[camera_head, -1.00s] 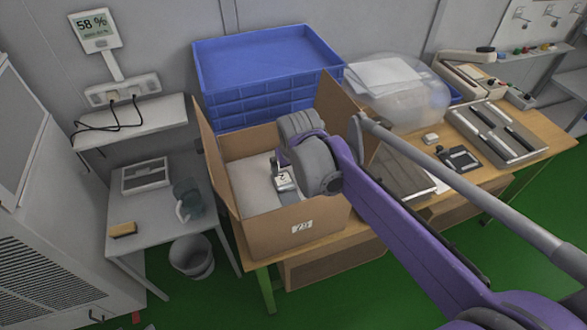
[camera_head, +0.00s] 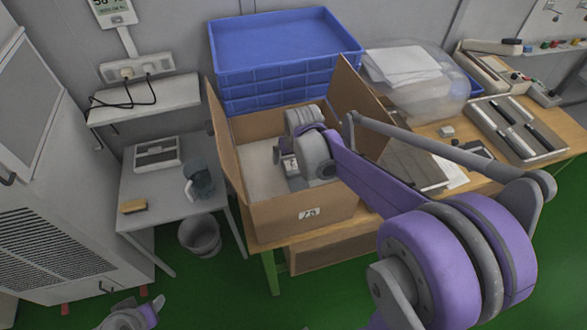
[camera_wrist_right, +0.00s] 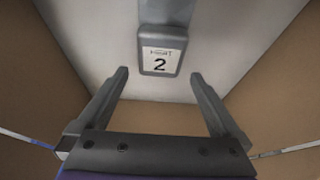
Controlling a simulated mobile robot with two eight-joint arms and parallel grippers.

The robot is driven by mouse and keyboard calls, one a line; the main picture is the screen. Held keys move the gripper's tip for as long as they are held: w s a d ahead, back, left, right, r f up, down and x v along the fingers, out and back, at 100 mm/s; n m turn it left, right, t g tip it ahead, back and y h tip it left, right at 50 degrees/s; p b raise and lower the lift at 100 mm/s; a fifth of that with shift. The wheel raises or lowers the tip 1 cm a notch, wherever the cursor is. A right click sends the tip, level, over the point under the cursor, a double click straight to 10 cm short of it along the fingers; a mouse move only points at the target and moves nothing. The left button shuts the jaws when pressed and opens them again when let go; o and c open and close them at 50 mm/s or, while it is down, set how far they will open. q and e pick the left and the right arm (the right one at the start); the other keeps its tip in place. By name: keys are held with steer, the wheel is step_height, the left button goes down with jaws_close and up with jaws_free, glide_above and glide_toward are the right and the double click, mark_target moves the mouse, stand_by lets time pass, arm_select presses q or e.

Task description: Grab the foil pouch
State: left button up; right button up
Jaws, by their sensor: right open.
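In the head view the right wrist hides part of the box interior. My left gripper (camera_head: 140,315) shows only partly at the bottom left edge.
The cardboard box (camera_head: 290,217) has raised flaps and walls close around my right gripper. Blue crates (camera_head: 290,75) stand behind it. A clear bag (camera_head: 430,97) and a tool tray (camera_head: 520,150) are to the right. A side table (camera_head: 160,195) and bin (camera_head: 200,236) are left.

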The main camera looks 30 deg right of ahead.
steer(key=shift+x, duration=1)
steer(key=shift+c, duration=0.2)
steer(key=c, duration=1.3)
